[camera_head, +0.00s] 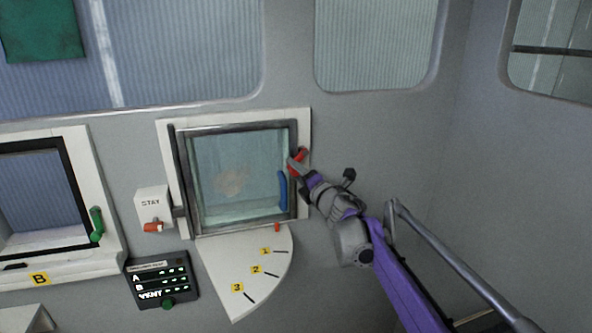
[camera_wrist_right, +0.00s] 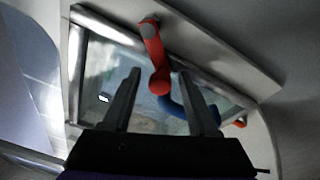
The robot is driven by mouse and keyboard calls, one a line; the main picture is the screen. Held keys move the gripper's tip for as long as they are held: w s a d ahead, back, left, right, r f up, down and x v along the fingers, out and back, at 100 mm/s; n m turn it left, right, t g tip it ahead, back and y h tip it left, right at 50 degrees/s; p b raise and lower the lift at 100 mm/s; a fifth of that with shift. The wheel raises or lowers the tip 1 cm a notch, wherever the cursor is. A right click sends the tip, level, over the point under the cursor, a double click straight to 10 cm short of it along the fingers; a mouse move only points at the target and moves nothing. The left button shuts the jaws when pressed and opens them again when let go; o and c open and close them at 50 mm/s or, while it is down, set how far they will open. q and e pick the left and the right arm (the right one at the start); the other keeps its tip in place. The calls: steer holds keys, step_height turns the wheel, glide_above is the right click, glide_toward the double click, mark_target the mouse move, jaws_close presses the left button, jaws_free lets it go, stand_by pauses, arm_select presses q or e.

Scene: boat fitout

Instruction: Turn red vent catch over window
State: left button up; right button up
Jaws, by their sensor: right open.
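The red vent catch (camera_head: 301,155) sits on the right side of the vent window's frame (camera_head: 303,122), partly hidden by my right gripper (camera_head: 297,166). In the right wrist view the red catch (camera_wrist_right: 152,45) runs from a grey pivot on the frame down over the glass. Its rounded red end lies between the two fingers of my right gripper (camera_wrist_right: 160,73). The fingers are open, with a gap on each side of the catch; contact is not visible. A blue handle (camera_head: 283,190) stands on the window's right edge, and also shows in the wrist view (camera_wrist_right: 174,108). My left gripper is not in view.
Below the window is a white quadrant plate (camera_head: 225,270) marked 1, 2 and 3. A STAY plate (camera_head: 151,203) with a red-orange knob is at left. Window B with a green handle (camera_head: 97,223) and a dark panel (camera_head: 163,280) are further left.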

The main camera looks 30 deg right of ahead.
steer(key=shift+w, duration=0.4)
jaws_close()
steer(key=shift+a+r, duration=0.1)
steer(key=m, duration=0.2)
steer(key=a+r+m, duration=0.1)
steer(key=m, duration=0.1)
steer(key=shift+w+r+t, duration=0.1)
steer(key=shift+r+t, duration=0.05)
steer(key=shift+t, duration=0.25)
steer(key=shift+a+r+m+t+h+p, duration=0.15)
steer(key=shift+r+m+h+p, duration=0.3)
steer(key=shift+m, duration=0.9)
steer(key=shift+r+m+t+h+p, duration=0.15)
steer(key=shift+r+m, duration=0.45)
steer(key=shift+m, duration=0.75)
steer(key=shift+w+r, duration=0.1)
jaws_free()
